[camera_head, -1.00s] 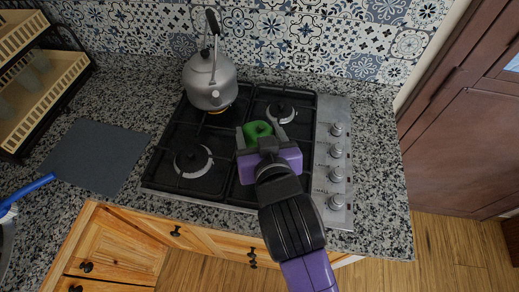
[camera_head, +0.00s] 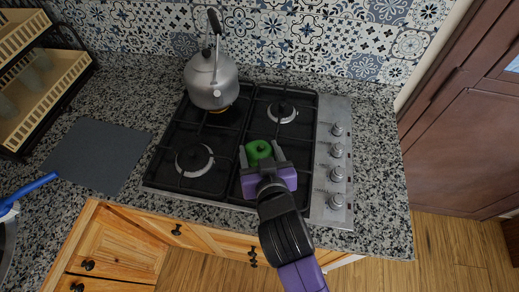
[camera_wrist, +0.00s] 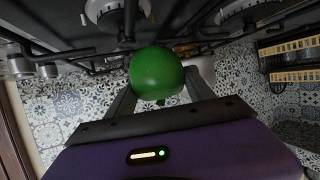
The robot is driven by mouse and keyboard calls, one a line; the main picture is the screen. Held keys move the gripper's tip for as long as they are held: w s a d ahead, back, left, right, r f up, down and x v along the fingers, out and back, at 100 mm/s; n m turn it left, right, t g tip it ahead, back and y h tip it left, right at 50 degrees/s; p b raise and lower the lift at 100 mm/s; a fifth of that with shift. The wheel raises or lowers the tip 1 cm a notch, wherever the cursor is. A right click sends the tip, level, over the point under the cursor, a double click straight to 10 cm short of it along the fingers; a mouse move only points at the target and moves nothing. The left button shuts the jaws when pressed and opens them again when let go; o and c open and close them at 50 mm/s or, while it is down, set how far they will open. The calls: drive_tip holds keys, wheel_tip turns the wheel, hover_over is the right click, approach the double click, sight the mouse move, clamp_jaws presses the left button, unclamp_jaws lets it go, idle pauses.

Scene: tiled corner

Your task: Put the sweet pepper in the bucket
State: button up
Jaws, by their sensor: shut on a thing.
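The green sweet pepper (camera_head: 258,150) is between the two fingers of my gripper (camera_head: 262,156), over the front right part of the black stove. In the wrist view the pepper (camera_wrist: 157,73) is a round green shape between the fingertips of my gripper (camera_wrist: 160,88). My gripper is shut on it. In the head view the pepper's underside is hidden, and I cannot tell how high it is above the grates. No bucket shows in these frames.
A grey kettle (camera_head: 212,78) stands on the back left burner of the stove (camera_head: 330,200). A grey mat (camera_head: 97,157) lies on the counter at left, with a blue-handled pan (camera_head: 30,188) near the left edge. A wooden rack (camera_head: 40,85) stands at back left.

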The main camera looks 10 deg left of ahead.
drive_tip(key=o, duration=1.5)
drive_tip(key=shift+f, duration=0.1)
drive_tip(key=shift+c, duration=0.2)
drive_tip(key=shift+s+r, duration=0.1)
drive_tip(key=shift+r, duration=0.15)
drive_tip(key=b+v, duration=0.1)
drive_tip(key=v, duration=1.1)
drive_tip(key=shift+f, duration=0.1)
